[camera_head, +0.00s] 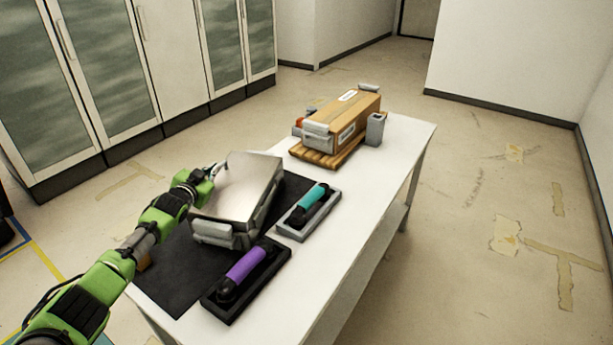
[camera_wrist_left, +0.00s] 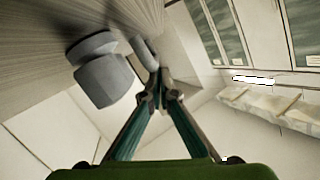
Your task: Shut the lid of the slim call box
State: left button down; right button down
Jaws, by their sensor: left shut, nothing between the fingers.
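The slim call box, taken to be the silver metal box (camera_head: 240,183), sits on a black mat (camera_head: 182,268) on the table. Its broad lid face is toward the head camera; I cannot tell whether a gap remains under it. A grey latch-like fitting (camera_head: 222,233) is on its near end. My left gripper (camera_head: 213,170) is at the box's far left corner, shut and empty. In the left wrist view the fingertips (camera_wrist_left: 160,97) meet close to a brushed metal surface (camera_wrist_left: 45,45) with grey lugs (camera_wrist_left: 104,80); contact is unclear. My right gripper is out of view.
A purple handset (camera_head: 246,264) and a teal handset (camera_head: 312,197) lie in cradles right of the box. A wooden box (camera_head: 352,115) with grey fittings stands on a slatted board at the far end, beside a grey cup (camera_head: 375,130). The white table's (camera_head: 345,228) right side is clear.

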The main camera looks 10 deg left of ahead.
pick_arm(q)
jog(key=shift+s+a+f, duration=0.1)
jog(key=shift+a+f, duration=0.05)
jog(key=shift+f, duration=0.1)
dwell(0.3)
jog(key=shift+r, duration=0.1)
jog(key=r+p, duration=0.2)
jog(key=s+d+r+p, duration=0.1)
jog(key=r, duration=0.1)
jog(key=v, duration=0.5)
jog(key=b+v, duration=0.1)
jog(key=v, duration=0.1)
jog(key=shift+s+a+r, duration=0.1)
jog(key=shift+s+r, duration=0.1)
jog(key=shift+r, duration=0.15)
jog(key=shift+s+r, duration=0.2)
jog(key=shift+s, duration=0.45)
